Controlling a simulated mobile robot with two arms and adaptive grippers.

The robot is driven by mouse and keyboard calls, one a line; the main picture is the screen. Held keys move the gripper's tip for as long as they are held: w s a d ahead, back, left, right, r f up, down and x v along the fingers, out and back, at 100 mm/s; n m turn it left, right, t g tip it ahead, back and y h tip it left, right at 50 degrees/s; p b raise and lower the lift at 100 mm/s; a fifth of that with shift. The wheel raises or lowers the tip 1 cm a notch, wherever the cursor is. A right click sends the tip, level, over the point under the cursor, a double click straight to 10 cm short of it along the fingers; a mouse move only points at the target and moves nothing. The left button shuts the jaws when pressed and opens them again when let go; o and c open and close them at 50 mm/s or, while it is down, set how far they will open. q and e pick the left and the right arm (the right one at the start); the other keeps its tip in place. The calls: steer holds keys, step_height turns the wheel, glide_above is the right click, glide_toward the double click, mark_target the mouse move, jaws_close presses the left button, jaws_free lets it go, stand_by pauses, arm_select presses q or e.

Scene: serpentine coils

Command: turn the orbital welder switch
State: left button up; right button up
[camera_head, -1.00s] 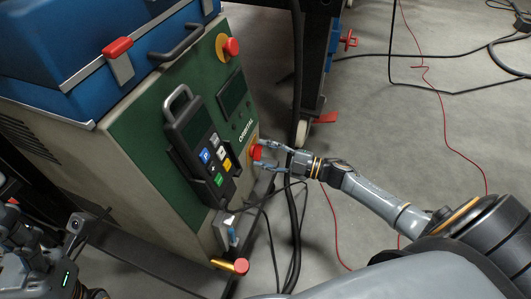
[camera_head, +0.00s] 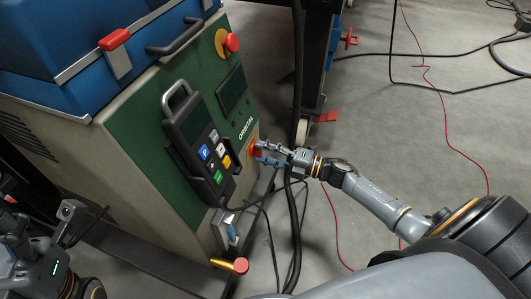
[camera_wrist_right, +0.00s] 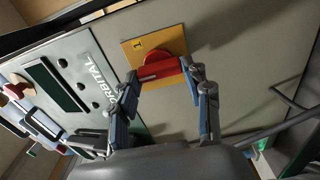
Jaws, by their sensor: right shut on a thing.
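The orbital welder is a green-fronted machine (camera_head: 142,118) at the left of the head view. Its switch is a red knob (camera_wrist_right: 160,72) on a yellow plate (camera_wrist_right: 137,48), seen in the wrist view. The switch also shows at the panel's right edge in the head view (camera_head: 253,148), partly hidden by my fingers. My right gripper (camera_head: 257,153) is shut on the red switch, one finger on each side of it in the wrist view (camera_wrist_right: 162,82). My left gripper (camera_head: 70,222) is at the lower left, away from the switch; its opening is unclear.
A handheld pendant (camera_head: 202,140) with coloured buttons hangs on the panel left of the switch. A red emergency button (camera_head: 231,43) sits above. Blue cases (camera_head: 60,40) lie on top. Black cables (camera_head: 293,225) hang beside the machine; open floor lies right.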

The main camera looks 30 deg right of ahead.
steer(key=shift+f, duration=0.1)
stand_by(0.3)
steer(key=o, duration=1.2)
steer(key=shift+c, duration=0.2)
steer(key=shift+s, duration=0.1)
steer(key=v, duration=1.2)
